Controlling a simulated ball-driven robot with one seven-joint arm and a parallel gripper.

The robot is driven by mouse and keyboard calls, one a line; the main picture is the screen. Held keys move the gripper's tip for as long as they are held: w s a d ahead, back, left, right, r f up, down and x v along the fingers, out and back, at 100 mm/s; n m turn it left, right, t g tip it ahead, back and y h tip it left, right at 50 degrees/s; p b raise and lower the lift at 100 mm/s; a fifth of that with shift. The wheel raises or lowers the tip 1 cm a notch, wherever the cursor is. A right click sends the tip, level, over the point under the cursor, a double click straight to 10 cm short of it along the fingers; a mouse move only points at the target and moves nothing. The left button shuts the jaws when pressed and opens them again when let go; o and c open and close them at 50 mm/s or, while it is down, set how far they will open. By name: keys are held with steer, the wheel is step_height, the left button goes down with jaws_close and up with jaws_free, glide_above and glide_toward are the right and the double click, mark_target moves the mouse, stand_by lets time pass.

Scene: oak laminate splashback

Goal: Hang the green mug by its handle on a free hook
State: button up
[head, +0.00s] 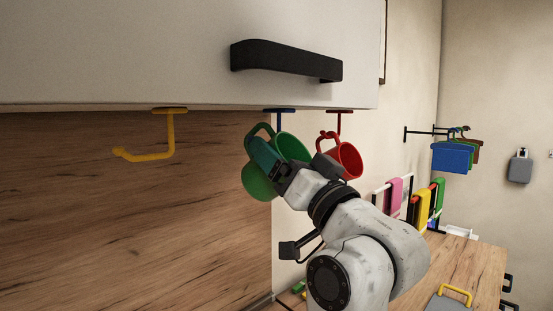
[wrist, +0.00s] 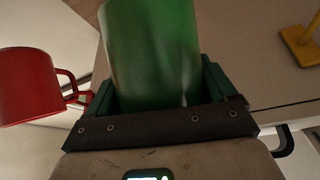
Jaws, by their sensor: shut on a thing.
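The green mug (head: 291,146) is held up under the cabinet in the head view, tilted, with its handle loop at the upper left. My gripper (head: 262,158) is shut on its body; the wrist view also shows the green mug (wrist: 150,45) between the jaws. The yellow hook (head: 168,140) at the left is empty and also shows in the wrist view (wrist: 300,45). The red hook (head: 340,122) has a red mug (head: 349,158) at it.
The white cabinet (head: 130,50) with its black handle (head: 285,60) is directly above the hooks. The red mug (wrist: 30,85) is close beside my gripper in the wrist view. The wooden splashback (head: 120,230) is behind. Space around the yellow hook is clear.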

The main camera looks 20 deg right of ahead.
steer(key=shift+w+d+f, duration=0.15)
steer(key=shift+d+f, duration=0.05)
steer(key=shift+d, duration=0.25)
steer(key=shift+w+d+f+b, duration=0.2)
steer(key=shift+f+b, duration=0.25)
steer(key=shift+f, duration=0.05)
steer(key=o, duration=1)
steer(key=shift+o, duration=0.5)
steer(key=shift+f, duration=0.15)
